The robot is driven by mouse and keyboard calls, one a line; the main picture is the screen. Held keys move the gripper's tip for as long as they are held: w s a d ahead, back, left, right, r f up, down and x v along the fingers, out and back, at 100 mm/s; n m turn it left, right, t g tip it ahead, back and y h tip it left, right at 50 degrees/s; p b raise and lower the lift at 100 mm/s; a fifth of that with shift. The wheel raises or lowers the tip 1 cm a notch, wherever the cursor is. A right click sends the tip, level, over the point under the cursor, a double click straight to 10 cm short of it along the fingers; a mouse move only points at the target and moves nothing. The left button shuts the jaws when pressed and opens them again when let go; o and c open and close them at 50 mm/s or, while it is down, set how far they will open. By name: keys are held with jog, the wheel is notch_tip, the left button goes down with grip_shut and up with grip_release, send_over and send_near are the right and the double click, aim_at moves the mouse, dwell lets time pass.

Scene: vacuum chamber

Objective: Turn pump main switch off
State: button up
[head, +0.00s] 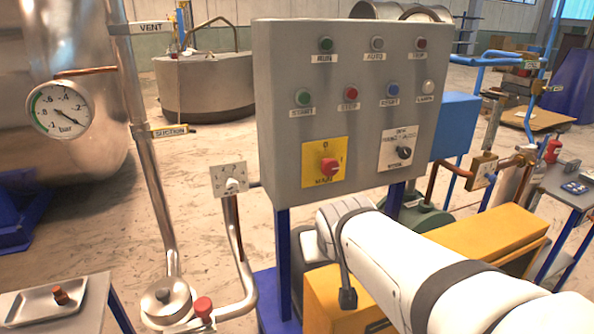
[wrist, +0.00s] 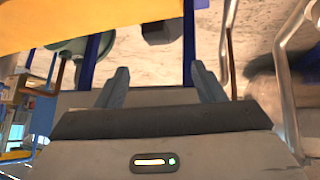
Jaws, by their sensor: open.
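The pump main switch (head: 329,166) is a red rotary knob on a yellow plate (head: 313,178) marked MAIN, low on the left of the grey control panel (head: 350,105). A 0 is marked at the top of the plate and another mark at its right; the knob appears turned toward the right mark. My arm ends just below the panel in the head view, with the fingers not clearly visible there. In the wrist view my gripper (wrist: 162,88) is open, with nothing between its fingers. The switch is not recognisable in the wrist view.
A black mode selector (head: 403,152) sits right of the switch, with rows of buttons and lamps above. A small valve plate (head: 230,180) and steel piping (head: 147,150) stand left of the panel. A yellow housing (head: 480,245) lies behind my arm. A gauge (head: 60,109) is at far left.

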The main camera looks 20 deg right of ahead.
jog(key=w+d+r+m+t+h+b, duration=0.1)
jog(key=w+d+r+t+h+b, duration=0.1)
jog(key=w+d+t, duration=0.3)
jog(key=n+t+y+b, duration=0.3)
jog(key=t+y+b, duration=0.1)
jog(key=t+y, duration=0.15)
send_near(332, 167)
jog(key=w, duration=0.5)
jog(key=w+p, duration=0.1)
jog(key=w, duration=0.2)
jog(key=shift+w+a+f, duration=0.15)
jog(key=shift+a, duration=0.1)
